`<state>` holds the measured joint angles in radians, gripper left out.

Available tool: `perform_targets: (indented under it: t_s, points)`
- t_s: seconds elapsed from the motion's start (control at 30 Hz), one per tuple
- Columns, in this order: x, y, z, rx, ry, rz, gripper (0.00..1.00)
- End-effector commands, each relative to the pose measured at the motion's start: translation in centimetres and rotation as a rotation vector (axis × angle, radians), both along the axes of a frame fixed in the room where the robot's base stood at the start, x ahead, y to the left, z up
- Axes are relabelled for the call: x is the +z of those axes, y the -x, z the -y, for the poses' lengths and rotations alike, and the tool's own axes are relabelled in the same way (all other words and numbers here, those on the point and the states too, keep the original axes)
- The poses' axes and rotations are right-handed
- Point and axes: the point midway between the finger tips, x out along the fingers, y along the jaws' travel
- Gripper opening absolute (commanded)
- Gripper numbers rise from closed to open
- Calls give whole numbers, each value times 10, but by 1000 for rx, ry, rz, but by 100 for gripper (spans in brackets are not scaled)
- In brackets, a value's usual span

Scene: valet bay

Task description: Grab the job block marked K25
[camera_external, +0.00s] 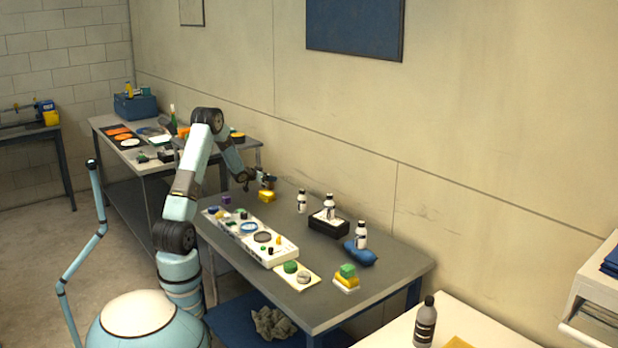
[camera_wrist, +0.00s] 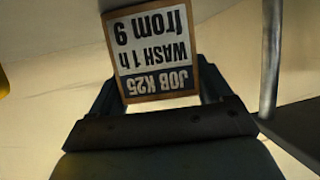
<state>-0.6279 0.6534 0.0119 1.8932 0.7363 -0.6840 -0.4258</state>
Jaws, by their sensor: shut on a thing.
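The job block marked K25 (camera_wrist: 153,52) fills the upper middle of the wrist view. It has a tan edge and a label reading "JOB K25, WASH 1 h, from 9", upside down in that view. My gripper (camera_wrist: 158,90) is shut on it, with a dark jaw on either side. In the external view my gripper (camera_external: 264,180) is above the back left part of the grey table (camera_external: 385,280), near a yellow block (camera_external: 266,196). The held block is too small there to make out its label.
A white tray (camera_external: 285,257) of round pads and pots lies along the table's front. White bottles with dark caps, a black box (camera_external: 328,226), a blue cushion (camera_external: 360,256) and stacked coloured blocks (camera_external: 347,277) stand further right. The table's right end is clear.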

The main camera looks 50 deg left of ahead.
Motion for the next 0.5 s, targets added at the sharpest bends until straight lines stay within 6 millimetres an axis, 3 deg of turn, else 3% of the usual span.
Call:
perform_targets:
  t_s: [0.1, 0.33, 0.5]
  points:
    - [0, 0, 0, 0, 0, 0, 46]
    - [1, 0, 0, 0, 0, 0, 45]
    - [16, 0, -1, 1, -1, 4, 45]
